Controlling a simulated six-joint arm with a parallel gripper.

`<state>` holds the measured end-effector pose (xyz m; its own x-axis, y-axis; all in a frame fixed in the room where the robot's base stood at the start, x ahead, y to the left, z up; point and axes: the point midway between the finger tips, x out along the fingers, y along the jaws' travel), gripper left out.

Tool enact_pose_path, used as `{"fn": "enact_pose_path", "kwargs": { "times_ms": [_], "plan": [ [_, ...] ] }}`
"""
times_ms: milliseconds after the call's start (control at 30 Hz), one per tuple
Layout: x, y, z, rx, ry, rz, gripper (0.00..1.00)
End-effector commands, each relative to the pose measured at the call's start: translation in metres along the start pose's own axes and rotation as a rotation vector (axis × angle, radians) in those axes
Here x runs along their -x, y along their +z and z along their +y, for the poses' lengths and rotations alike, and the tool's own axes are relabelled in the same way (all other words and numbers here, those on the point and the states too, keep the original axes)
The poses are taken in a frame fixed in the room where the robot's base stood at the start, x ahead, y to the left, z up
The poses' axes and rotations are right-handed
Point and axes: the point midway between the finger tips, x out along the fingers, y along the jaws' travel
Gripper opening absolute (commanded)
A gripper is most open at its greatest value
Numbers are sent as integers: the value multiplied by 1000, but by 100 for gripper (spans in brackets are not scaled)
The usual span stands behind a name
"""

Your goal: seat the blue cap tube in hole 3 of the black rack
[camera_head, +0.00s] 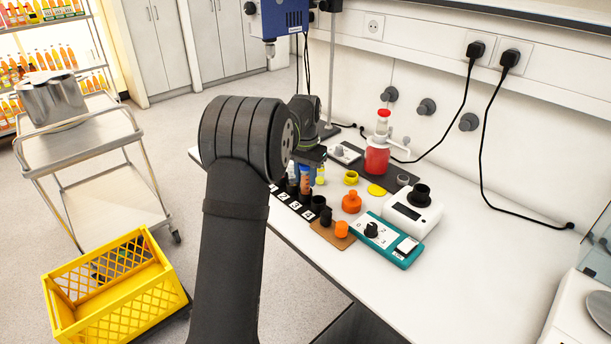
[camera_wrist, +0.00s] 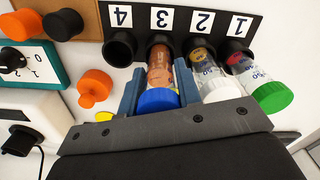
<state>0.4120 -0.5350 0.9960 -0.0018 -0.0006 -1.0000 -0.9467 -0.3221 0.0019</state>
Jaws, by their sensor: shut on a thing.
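The blue cap tube has a blue cap (camera_wrist: 158,99) and a brown-orange body (camera_wrist: 160,66). My gripper (camera_wrist: 157,88) is shut on it, one finger on each side, just below the cap. The black rack (camera_wrist: 182,18) carries labels 1 to 4, upside down in the wrist view. The tube's lower end is at the mouth of hole 3 and looks inside it; its depth cannot be told. Hole 4 (camera_wrist: 119,46) is empty. A white cap tube (camera_wrist: 219,89) stands in hole 2 and a green cap tube (camera_wrist: 271,96) in hole 1. In the head view, the brown-orange tube (camera_head: 305,186) shows below my gripper.
A brown holder (camera_head: 331,234), orange bottle (camera_head: 351,202), teal device (camera_head: 388,240) and white device (camera_head: 411,214) stand beside the rack. A red bottle (camera_head: 377,158) stands behind. A yellow crate (camera_head: 115,290) sits below, left.

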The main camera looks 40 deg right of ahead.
Motion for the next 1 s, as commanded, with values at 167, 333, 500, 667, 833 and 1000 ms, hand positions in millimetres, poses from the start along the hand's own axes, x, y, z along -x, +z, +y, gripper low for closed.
{"fn": "enact_pose_path", "kwargs": {
  "times_ms": [167, 333, 500, 667, 833, 1000],
  "plan": [
    [-2, 0, 0, 0, 0, 0, 8],
    [-5, 0, 0, 0, 0, -1, 8],
    [-9, 0, 0, 0, 0, -1, 8],
    [-13, 0, 0, 0, 0, -1, 8],
    [-15, 0, 0, 0, 0, 1, 8],
    [-15, 0, 0, 0, 0, 0, 41]
  ]
}}
